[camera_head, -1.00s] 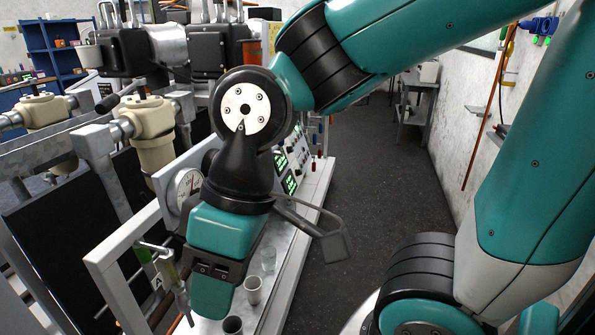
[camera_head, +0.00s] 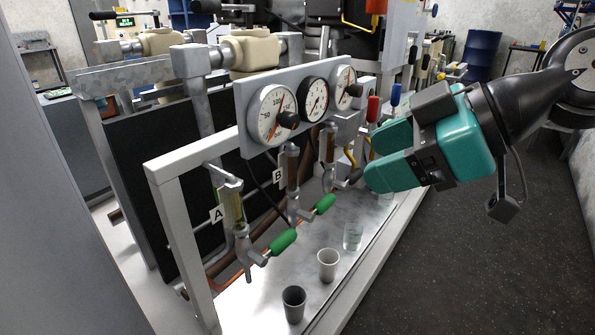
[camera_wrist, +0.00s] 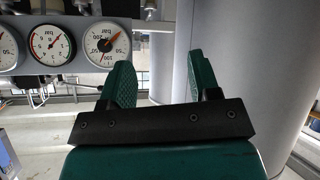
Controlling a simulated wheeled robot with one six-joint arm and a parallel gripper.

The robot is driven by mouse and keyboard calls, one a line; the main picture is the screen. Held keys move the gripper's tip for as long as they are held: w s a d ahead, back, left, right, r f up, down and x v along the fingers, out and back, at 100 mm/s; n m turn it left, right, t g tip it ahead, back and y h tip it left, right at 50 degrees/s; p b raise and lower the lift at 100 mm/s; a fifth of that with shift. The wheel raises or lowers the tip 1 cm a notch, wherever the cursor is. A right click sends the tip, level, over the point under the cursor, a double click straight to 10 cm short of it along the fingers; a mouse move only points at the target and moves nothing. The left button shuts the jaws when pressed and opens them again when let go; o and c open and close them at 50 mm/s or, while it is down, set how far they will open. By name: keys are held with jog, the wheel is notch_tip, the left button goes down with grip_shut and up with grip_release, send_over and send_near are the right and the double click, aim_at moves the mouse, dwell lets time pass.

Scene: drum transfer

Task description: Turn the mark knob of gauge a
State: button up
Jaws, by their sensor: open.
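Three round dials sit on a grey panel. The leftmost gauge (camera_head: 271,115), with a white face and red needle, seems to be gauge a; I read no letter on it. A black knob (camera_head: 289,120) stands out from its lower right. My gripper (camera_head: 376,156) is open and empty, to the right of the panel and apart from the knob. In the wrist view the dials appear upside down at upper left, and this gauge (camera_wrist: 107,43) is the rightmost, left of and beyond my open fingers (camera_wrist: 160,68).
Below the panel are green-handled valves (camera_head: 283,242) with tags A and B. A dark cup (camera_head: 294,304), a white cup (camera_head: 328,264) and a clear glass (camera_head: 352,236) stand on the metal shelf. A white frame post (camera_head: 183,250) rises at left. The floor at right is clear.

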aim_at(296, 122)
jog(key=w+d+f+n+t+y+b, duration=0.2)
jog(key=w+f+n+t+y+b, duration=0.15)
jog(key=w+n+t+b, duration=0.6)
jog(key=w+a+g, duration=0.1)
jog(key=w+a, duration=0.2)
jog(key=a, duration=0.1)
jog(key=w+a+m+g, duration=0.1)
jog(key=w+a, duration=0.1)
jog(key=a, duration=0.2)
jog(key=w+a+m+g+y, duration=0.1)
jog(key=w+a, duration=0.2)
jog(key=a, duration=0.1)
jog(key=shift+w+a+r+m, duration=0.25)
jog(key=shift+w+a+r, duration=0.05)
jog(key=shift+a, duration=0.1)
jog(key=c, duration=0.9)
